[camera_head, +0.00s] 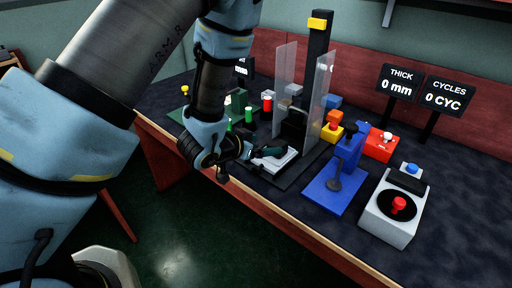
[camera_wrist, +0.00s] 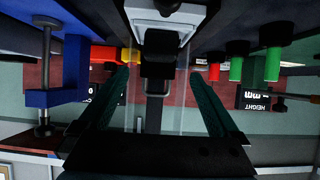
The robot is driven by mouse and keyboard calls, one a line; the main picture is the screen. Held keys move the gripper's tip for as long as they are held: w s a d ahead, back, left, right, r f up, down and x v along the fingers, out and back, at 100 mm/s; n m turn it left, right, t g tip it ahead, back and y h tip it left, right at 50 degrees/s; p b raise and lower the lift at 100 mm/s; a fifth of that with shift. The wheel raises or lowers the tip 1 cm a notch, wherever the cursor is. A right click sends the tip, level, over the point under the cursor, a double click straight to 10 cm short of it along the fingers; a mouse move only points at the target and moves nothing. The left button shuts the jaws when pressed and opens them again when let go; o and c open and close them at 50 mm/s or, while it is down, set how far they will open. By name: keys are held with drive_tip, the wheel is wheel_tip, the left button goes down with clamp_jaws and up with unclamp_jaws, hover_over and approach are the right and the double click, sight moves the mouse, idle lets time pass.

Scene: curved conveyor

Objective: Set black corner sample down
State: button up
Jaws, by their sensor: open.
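My gripper (camera_head: 272,152) is open in front of a machine with clear side panels, low over a white plate (camera_head: 280,162) at its foot. In the wrist view, which is upside down, its two dark teal fingers (camera_wrist: 164,73) stand wide apart. The white plate (camera_wrist: 162,14) is at the top middle there. A black block (camera_wrist: 157,52) shows between the fingers, behind the plate; the head view also shows a black block (camera_head: 294,124) between the panels. I cannot tell whether this block is the black corner sample or part of the machine. Nothing is clearly held.
A blue press (camera_head: 340,170) and a grey box with a red knob (camera_head: 398,204) stand to the right. A red box (camera_head: 380,145) lies behind. Green cylinders (camera_head: 248,114) and a red one (camera_head: 267,103) stand to the left. The clear panel (camera_head: 323,88) rises close by.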

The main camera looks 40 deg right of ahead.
drive_tip(key=shift+v, duration=1.75)
drive_tip(key=w+a+r+n+t+y, duration=0.25)
drive_tip(key=w+a+n+y, duration=0.45)
drive_tip(key=w+a, duration=0.9)
drive_tip(key=s+a+r+n+g+y, duration=0.1)
drive_tip(key=s+a+r+n, duration=0.1)
drive_tip(key=a, duration=0.5)
drive_tip(key=s+a+r+n+g+y, duration=0.1)
drive_tip(key=s+a, duration=0.3)
drive_tip(key=a, duration=0.4)
drive_tip(key=s+a+r+n+g+y, duration=0.2)
drive_tip(key=s+a+n, duration=0.1)
drive_tip(key=a, duration=0.4)
drive_tip(key=shift+s+a+r+n+y, duration=0.2)
drive_tip(key=shift+a+r+n+y, duration=0.1)
drive_tip(key=shift+a+r+n, duration=0.1)
